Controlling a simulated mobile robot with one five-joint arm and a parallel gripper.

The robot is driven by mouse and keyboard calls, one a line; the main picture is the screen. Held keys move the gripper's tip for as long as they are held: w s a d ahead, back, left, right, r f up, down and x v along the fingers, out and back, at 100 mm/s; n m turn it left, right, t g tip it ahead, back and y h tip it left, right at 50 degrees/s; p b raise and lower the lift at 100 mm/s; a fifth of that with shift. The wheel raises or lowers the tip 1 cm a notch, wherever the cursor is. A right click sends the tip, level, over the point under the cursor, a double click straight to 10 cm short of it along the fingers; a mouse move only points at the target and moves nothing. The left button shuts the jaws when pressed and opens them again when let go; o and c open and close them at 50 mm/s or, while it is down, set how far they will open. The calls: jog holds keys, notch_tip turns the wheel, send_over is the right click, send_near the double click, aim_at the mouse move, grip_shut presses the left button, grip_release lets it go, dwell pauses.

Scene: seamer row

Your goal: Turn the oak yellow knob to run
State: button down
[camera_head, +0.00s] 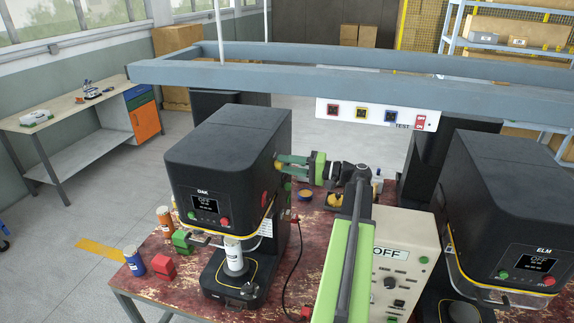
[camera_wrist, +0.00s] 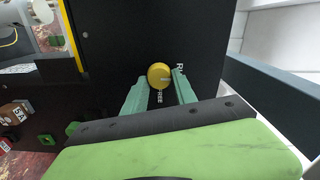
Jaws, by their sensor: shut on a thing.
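The black OAK machine (camera_head: 228,160) stands on the red worn table, and its screen (camera_head: 206,204) reads OFF. The yellow knob (camera_wrist: 159,76) is on the machine's dark side panel in the wrist view. My gripper (camera_wrist: 160,86) has its two green fingers on either side of the knob and is shut on it. A FREE label shows just below the knob, and a label starting with R is partly hidden by the right finger. A small pale mark shows on the knob's right part.
The ELM machine (camera_head: 508,220) stands to the right, its screen also reading OFF. A grey control box (camera_head: 405,255) stands between the machines. A blue-grey overhead frame (camera_head: 350,80) crosses above. A white can (camera_head: 233,257) stands in the OAK machine.

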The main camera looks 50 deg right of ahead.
jog(key=shift+n, duration=0.3)
dwell(0.4)
jog(key=c, duration=1)
grip_release()
jog(key=v, duration=1.7)
jog(key=shift+d, duration=0.15)
jog(key=shift+s, duration=0.15)
